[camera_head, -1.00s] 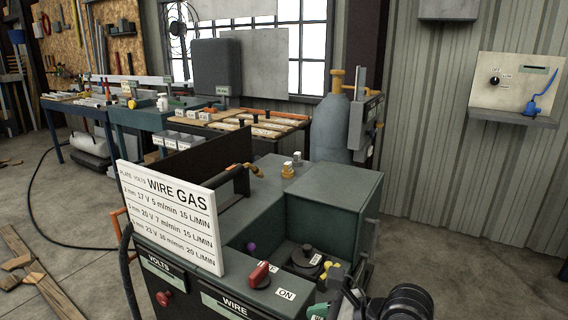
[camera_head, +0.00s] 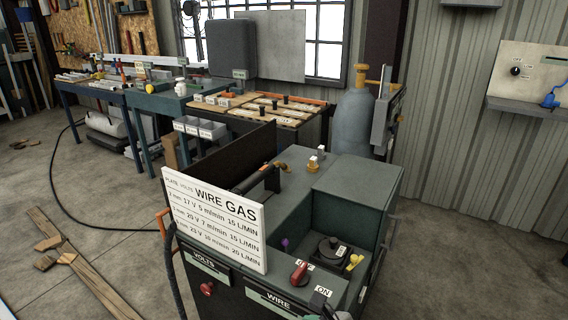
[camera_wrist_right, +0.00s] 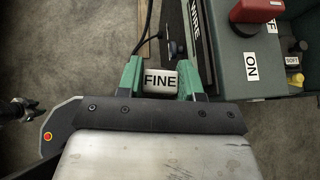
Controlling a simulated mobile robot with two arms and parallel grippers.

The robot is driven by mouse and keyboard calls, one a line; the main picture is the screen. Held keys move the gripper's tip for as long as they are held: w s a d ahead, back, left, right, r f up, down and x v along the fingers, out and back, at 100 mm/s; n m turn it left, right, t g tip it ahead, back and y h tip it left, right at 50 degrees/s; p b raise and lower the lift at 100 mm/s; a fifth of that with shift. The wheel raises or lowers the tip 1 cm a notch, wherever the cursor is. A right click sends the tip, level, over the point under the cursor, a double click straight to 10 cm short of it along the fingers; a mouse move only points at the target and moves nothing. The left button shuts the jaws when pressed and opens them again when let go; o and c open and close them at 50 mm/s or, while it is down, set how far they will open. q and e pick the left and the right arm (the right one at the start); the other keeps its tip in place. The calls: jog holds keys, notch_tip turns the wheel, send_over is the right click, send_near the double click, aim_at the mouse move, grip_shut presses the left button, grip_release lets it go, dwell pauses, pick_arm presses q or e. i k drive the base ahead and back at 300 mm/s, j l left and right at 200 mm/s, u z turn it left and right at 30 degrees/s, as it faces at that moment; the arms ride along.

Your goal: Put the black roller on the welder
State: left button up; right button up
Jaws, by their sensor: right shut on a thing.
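The welder (camera_head: 350,185) is a dark green box with a white plate of settings, a red switch (camera_head: 299,272) and an open recess at its front right. A black round part with a knob (camera_head: 331,250) sits in the recess. In the right wrist view my right gripper (camera_wrist_right: 161,70) has green fingers shut on a small block with a white face marked FINE (camera_wrist_right: 160,80). Its sides are hidden, so I cannot tell whether it is the black roller. It is held beside the welder's front, over the floor.
A grey gas cylinder (camera_head: 354,125) stands behind the welder. Benches line the back left. Wooden planks (camera_head: 75,260) and a black hose lie on the floor at left.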

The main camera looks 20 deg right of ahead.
aim_at(297, 159)
jog(key=i+j+u, duration=0.25)
jog(key=i+j, duration=0.25)
jog(key=i+j+u, duration=0.2)
jog(key=i+j, duration=0.4)
jog(key=i+j+u, duration=0.25)
jog(key=i+j, duration=0.15)
jog(key=i, duration=0.2)
jog(key=i+z, duration=0.2)
jog(key=i, duration=0.25)
jog(key=i+j+z, duration=0.2)
jog(key=i, duration=0.25)
jog(key=i+j+z, duration=0.15)
jog(key=i, duration=0.3)
jog(key=i+l+z, duration=0.1)
jog(key=z, duration=0.3)
jog(key=i+z, duration=0.3)
jog(key=z, duration=0.15)
jog(key=i+z, duration=0.25)
jog(key=z, duration=0.15)
jog(key=i+j+z, duration=0.1)
jog(key=z, duration=0.35)
jog(key=i+j+z, duration=0.2)
jog(key=z, duration=0.2)
jog(key=i, duration=0.1)
